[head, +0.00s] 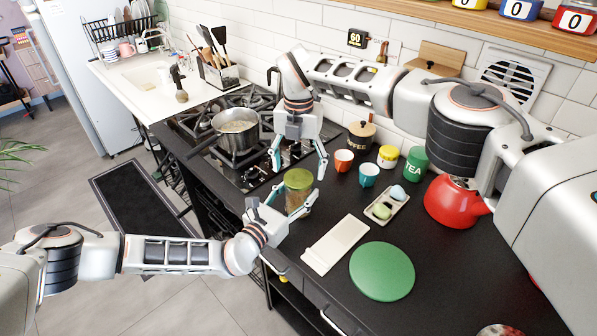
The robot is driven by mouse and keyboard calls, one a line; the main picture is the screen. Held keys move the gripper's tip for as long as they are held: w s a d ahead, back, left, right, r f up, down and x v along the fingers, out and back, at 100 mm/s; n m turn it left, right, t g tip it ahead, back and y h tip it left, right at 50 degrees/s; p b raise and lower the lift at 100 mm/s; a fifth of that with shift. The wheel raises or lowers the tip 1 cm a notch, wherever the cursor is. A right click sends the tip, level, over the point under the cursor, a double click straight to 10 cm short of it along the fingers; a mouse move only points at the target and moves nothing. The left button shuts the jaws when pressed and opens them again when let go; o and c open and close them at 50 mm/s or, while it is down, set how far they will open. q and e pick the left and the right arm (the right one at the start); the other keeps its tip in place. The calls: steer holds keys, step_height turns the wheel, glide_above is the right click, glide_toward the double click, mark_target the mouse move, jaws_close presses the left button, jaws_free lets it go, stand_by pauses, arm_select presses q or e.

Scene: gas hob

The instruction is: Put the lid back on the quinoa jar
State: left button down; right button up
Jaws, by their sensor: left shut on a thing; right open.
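The quinoa jar (297,199) is a small clear jar with brownish contents, standing on the black counter near its front edge. Its olive-green lid (298,179) appears to be on top of the mouth; whether it is fully seated is too small to tell. My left gripper (283,207) is shut around the jar from the front left, hiding part of its lower side. My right gripper (299,166) points down from above, open, with its fingertips apart on either side of the lid, and holds nothing.
A steel pot (236,137) stands on the gas hob to the left. A white board (335,244) and a green round board (382,271) lie to the right. Cups, a tray (387,205), canisters and a red kettle (455,203) stand behind and right.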

step_height(320, 180, up, 10)
stand_by(0.3)
arm_select(q)
steer(key=c, duration=0.8)
jaws_free()
steer(key=shift+c, duration=0.2)
steer(key=v, duration=1.2)
steer(key=shift+r, duration=0.1)
steer(key=shift+s, duration=0.1)
arm_select(e)
steer(key=shift+f, duration=0.1)
